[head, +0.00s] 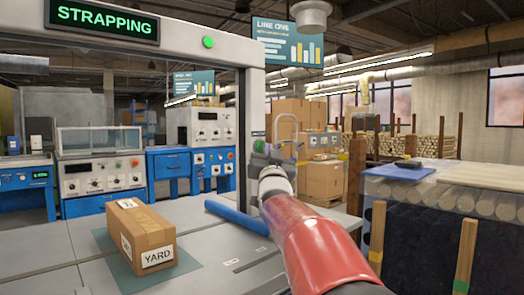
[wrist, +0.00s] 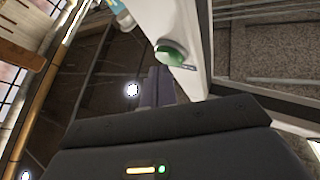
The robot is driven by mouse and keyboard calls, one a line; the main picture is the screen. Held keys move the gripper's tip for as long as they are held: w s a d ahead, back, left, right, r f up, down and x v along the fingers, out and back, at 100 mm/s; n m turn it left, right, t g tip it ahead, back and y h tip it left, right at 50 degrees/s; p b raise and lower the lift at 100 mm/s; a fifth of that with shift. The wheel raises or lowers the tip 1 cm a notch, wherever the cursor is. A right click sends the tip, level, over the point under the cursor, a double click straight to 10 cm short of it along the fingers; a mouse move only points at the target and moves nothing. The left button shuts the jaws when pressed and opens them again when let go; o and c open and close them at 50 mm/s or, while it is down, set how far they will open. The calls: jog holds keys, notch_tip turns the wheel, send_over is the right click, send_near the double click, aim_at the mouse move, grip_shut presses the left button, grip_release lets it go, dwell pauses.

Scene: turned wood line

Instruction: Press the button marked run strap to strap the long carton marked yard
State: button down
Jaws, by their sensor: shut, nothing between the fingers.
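The brown carton (head: 137,238) marked YARD lies on a teal mat on the grey machine table, inside the white strapping arch (head: 252,100). The sign (head: 104,20) on the arch reads STRAPPING in green. My gripper (head: 260,148) is shut and empty, raised beside the arch's right post at the end of my red arm. In the wrist view a round green button (wrist: 171,53) sits on the white post, just beyond my closed fingers (wrist: 158,78). I cannot tell whether they touch it. Its marking is not readable.
A green lamp (head: 208,42) shows on the arch's top beam. A blue bar (head: 237,217) lies on the table right of the carton. Blue control consoles (head: 103,182) stand behind. Wrapped rolls (head: 455,200) and wooden posts stand at the right.

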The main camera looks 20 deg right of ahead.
jog(key=shift+s+d, duration=0.15)
jog(key=shift+s, duration=0.2)
jog(key=shift+s+d+b, duration=0.3)
jog(key=shift+s+b, duration=0.35)
jog(key=shift+s, duration=0.15)
jog(key=shift+s+d+b, duration=0.25)
jog(key=shift+s+b, duration=0.4)
jog(key=shift+s, duration=0.1)
jog(key=shift+s+d+b, duration=0.3)
jog(key=shift+s+b, duration=0.35)
jog(key=shift+s, duration=0.15)
